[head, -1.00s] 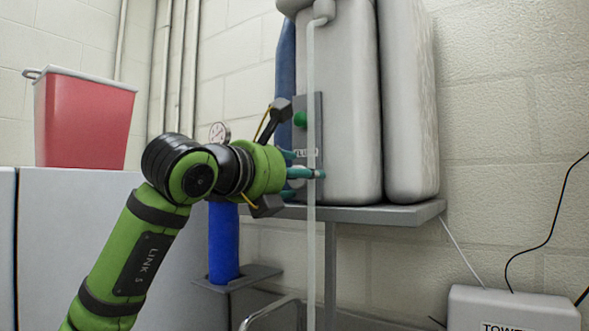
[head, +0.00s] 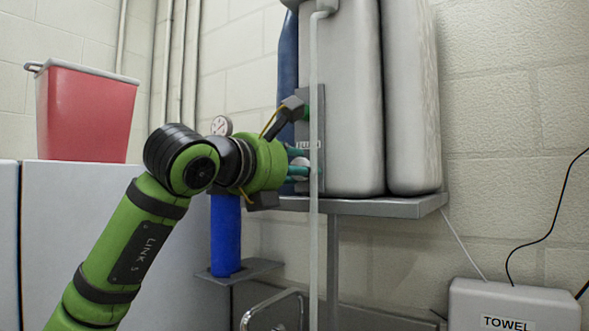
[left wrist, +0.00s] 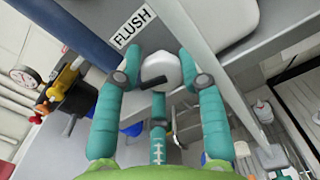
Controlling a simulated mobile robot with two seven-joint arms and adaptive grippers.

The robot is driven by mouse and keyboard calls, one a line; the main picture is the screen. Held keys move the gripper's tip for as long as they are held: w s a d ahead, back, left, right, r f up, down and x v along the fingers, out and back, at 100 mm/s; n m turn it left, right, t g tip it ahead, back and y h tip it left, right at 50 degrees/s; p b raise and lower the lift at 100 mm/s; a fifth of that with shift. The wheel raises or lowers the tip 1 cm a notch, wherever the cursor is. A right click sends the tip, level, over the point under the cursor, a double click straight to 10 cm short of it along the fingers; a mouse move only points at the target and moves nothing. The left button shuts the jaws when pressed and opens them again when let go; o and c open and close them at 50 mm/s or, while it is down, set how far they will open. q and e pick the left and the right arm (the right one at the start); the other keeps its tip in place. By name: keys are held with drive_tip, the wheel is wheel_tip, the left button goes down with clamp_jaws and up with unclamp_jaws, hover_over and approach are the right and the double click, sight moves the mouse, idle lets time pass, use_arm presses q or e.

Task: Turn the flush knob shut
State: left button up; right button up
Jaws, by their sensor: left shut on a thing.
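The flush knob (left wrist: 161,71) is pale and rounded with a black pointer bar on its face. It sits on a grey panel (head: 318,105) beside the white FLUSH label (left wrist: 133,27). In the head view the knob (head: 299,162) shows as a small pale patch between my teal fingers. My left gripper (head: 302,164) comes in from the left and is shut on the knob. In the left wrist view the gripper (left wrist: 160,62) has a finger on either side of it, with a third finger below. My right gripper is in neither view.
A pale vertical tube (head: 314,230) runs close in front of the panel. Large white tanks (head: 352,100) stand on a grey shelf (head: 380,206). A blue cylinder (head: 225,240) and a gauge (head: 221,126) are behind my arm. A red bin (head: 88,115) stands at left.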

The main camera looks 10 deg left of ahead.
use_arm(q)
drive_tip(key=m, duration=0.3)
drive_tip(key=shift+s+r+m, duration=0.15)
drive_tip(key=shift+r+m, duration=0.15)
drive_tip(key=shift+m, duration=0.1)
drive_tip(key=m, duration=0.4)
drive_tip(key=shift+m, duration=0.3)
drive_tip(key=shift+d+f+m, duration=0.1)
drive_tip(key=shift+f+m, duration=0.1)
drive_tip(key=shift+m, duration=1.55)
drive_tip(key=shift+d+f+m, duration=0.1)
drive_tip(key=shift+f+m, duration=0.05)
drive_tip(key=shift+m, duration=1.6)
drive_tip(key=o, duration=1)
drive_tip(key=shift+o, duration=0.5)
drive_tip(key=shift+d, duration=0.15)
